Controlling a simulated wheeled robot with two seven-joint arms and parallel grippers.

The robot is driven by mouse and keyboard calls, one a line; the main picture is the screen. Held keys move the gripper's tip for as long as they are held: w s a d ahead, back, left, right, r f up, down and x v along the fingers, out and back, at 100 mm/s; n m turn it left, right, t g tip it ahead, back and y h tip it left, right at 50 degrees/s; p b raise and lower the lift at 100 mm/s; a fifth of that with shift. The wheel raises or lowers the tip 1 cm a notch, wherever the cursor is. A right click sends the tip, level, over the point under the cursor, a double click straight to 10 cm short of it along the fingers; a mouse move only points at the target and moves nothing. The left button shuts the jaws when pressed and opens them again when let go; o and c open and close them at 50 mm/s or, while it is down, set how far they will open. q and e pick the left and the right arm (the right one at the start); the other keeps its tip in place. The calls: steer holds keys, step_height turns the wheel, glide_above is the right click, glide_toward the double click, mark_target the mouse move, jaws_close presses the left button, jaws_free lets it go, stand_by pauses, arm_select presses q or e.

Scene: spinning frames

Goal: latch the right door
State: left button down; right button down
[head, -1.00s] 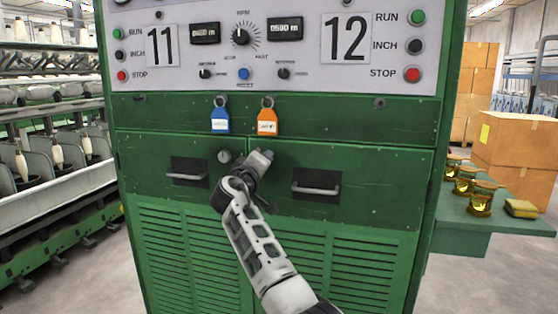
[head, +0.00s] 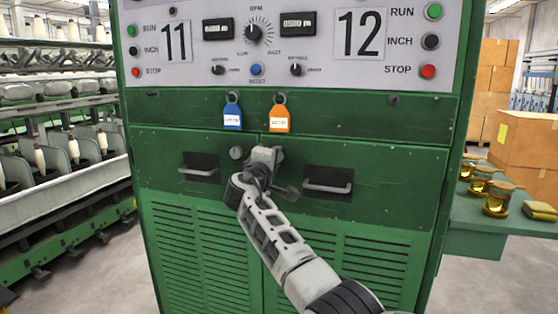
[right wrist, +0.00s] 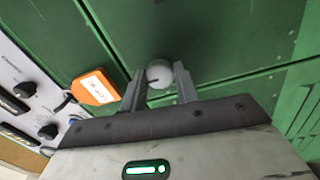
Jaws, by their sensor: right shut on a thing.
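The right door (head: 375,180) of the green cabinet has a recessed bar handle (head: 328,186) and lies flush beside the left door (head: 165,165). My right gripper (head: 265,158) is at the right door's upper inner corner, by the seam between the doors. In the right wrist view its two fingers (right wrist: 159,84) stand on either side of a round grey latch knob (right wrist: 159,73) with a dark slot, and are shut on it. In the head view the gripper hides this knob. A second round knob (head: 236,153) shows on the left door. My left gripper is out of view.
A blue tag (head: 232,117) and an orange tag (head: 279,118) hang above the doors, the orange one close to my right gripper. A side shelf (head: 500,225) with several amber jars stands at the right. Spinning machinery (head: 60,170) stands at the left.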

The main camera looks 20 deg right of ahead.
steer(key=c, duration=1.1)
jaws_free()
steer(key=shift+o, duration=0.2)
steer(key=b+v, duration=0.2)
steer(key=v, duration=1.4)
steer(key=shift+f, duration=0.1)
steer(key=s+a+f+g+y, duration=0.1)
steer(key=s+f+y, duration=0.3)
steer(key=f, duration=1)
steer(key=s+f+y, duration=0.4)
steer(key=f+y, duration=0.1)
steer(key=f, duration=0.9)
steer(key=s+a+f+m+g+y, duration=0.1)
steer(key=s+f, duration=0.4)
steer(key=s, duration=0.6)
steer(key=s+a+f+m+g+y, duration=0.1)
steer(key=s+f+m+y, duration=0.3)
steer(key=s, duration=0.8)
steer(key=shift+s+a+f+m+y, duration=0.2)
steer(key=shift+a+f+m+y, duration=0.1)
steer(key=shift+a+f+y, duration=0.4)
